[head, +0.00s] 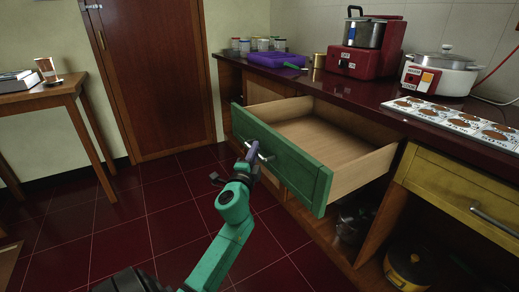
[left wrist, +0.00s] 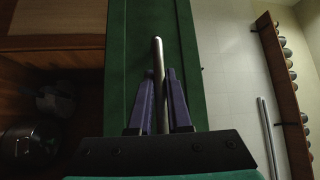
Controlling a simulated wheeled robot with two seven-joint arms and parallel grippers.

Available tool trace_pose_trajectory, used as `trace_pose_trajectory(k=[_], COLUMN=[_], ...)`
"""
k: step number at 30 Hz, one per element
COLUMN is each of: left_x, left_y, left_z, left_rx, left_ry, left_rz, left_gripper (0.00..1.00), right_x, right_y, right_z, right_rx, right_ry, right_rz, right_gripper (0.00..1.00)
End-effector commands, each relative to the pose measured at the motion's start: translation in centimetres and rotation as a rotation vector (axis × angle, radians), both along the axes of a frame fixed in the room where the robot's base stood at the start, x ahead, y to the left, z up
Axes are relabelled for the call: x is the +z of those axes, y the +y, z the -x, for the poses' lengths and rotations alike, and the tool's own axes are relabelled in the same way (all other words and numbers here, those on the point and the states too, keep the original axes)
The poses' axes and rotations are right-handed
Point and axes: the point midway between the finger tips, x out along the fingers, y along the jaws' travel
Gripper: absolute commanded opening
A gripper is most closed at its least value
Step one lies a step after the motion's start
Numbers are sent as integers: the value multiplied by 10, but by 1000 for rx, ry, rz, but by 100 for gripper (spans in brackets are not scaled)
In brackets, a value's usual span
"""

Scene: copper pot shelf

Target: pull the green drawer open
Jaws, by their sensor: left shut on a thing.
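The green drawer (head: 300,174) stands well out from the counter, and its empty wooden inside shows in the head view. My left gripper (head: 252,152) is at the middle of its front, shut on the metal bar handle (head: 268,156). In the left wrist view the purple fingers (left wrist: 160,100) lie on both sides of the handle (left wrist: 158,55), with the green drawer front (left wrist: 187,55) behind. My right gripper is not in view.
The dark red countertop (head: 357,95) holds a red appliance, a white cooker (head: 437,75) and a tray of brown rounds. A yellow drawer (head: 450,190) is shut at the right. A pot (head: 405,268) stands below. A side table (head: 45,100) is at the left; the tiled floor between is clear.

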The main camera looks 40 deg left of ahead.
Motion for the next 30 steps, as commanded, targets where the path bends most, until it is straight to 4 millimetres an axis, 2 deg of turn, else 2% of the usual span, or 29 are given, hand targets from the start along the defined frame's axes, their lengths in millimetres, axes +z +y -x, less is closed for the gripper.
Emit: trace_pose_trajectory(k=[13, 14, 15, 16, 26, 30], left_x=[-1, -1, -1, -1, 0, -4], left_y=[0, 0, 0, 0, -1, -8], left_z=[2, 2, 2, 2, 4, 16], left_rx=[-3, -3, -3, -3, -2, -2], left_ry=[2, 2, 1, 1, 0, 2], left_rz=[0, 0, 0, 0, 0, 1], left_gripper=[0, 28, 43, 45, 45, 45], right_x=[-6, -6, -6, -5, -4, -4], right_y=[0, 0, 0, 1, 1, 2], right_z=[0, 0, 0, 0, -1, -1], right_rx=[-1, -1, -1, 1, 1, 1], right_ry=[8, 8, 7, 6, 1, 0], right_rz=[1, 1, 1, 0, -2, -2], right_gripper=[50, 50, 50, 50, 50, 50])
